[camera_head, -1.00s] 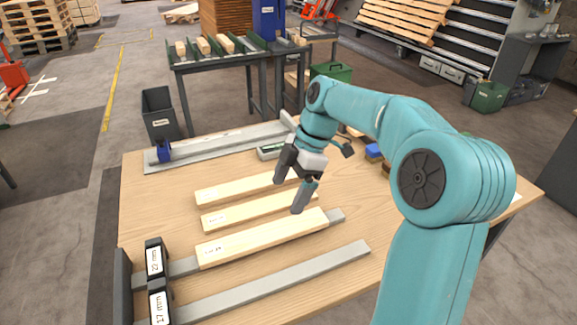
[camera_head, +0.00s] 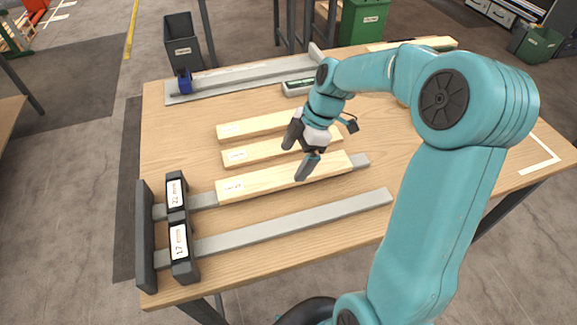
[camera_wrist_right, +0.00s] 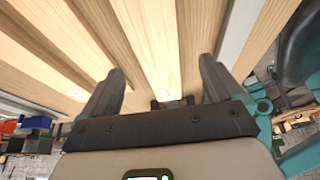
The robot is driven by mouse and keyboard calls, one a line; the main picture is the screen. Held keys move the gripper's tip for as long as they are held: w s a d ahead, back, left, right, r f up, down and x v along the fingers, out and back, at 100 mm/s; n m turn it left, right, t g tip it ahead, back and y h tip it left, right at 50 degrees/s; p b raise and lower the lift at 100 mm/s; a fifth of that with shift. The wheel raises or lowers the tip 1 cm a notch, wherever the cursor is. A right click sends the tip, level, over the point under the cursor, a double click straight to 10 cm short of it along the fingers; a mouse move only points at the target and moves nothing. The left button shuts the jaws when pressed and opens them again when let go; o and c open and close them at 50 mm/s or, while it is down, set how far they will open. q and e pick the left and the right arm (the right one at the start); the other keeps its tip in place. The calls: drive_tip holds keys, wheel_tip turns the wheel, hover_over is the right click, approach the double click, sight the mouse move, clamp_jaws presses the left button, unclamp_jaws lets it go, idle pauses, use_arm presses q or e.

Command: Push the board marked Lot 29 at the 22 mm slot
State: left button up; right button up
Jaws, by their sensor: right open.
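Three pale boards lie side by side on the table. The nearest board (camera_head: 290,178) lies along the upper grey rail (camera_head: 203,200); its label looks like Lot 29 but is small. Its left end is a short way from the black block marked 22 mm (camera_head: 174,193), apart from it. A block marked 17 mm (camera_head: 179,242) stands in front. My right gripper (camera_head: 300,152) is open above the boards, toward the nearest board's right part. In the right wrist view its spread fingers (camera_wrist_right: 161,88) flank a board (camera_wrist_right: 152,45); contact is unclear. My left gripper is out of view.
The middle board (camera_head: 262,152) and far board (camera_head: 250,127) lie behind. The second grey rail (camera_head: 300,217) runs in front, empty. A long grey rail with a blue clamp (camera_head: 184,82) lies at the back. A dark bin (camera_head: 183,45) stands beyond the table.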

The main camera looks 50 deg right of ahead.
sight(279, 175)
drive_tip(key=x, duration=0.4)
drive_tip(key=shift+w+f, duration=0.15)
drive_tip(key=shift+w, duration=0.1)
drive_tip(key=shift+a+f, duration=0.1)
drive_tip(key=shift+f, duration=0.25)
drive_tip(key=shift+f, duration=0.1)
drive_tip(key=c, duration=1.3)
drive_tip(key=shift+w+a+b, duration=0.15)
drive_tip(key=shift+b, duration=0.15)
drive_tip(key=shift+w+a, duration=0.25)
drive_tip(key=shift+a, duration=0.25)
drive_tip(key=shift+a, duration=0.1)
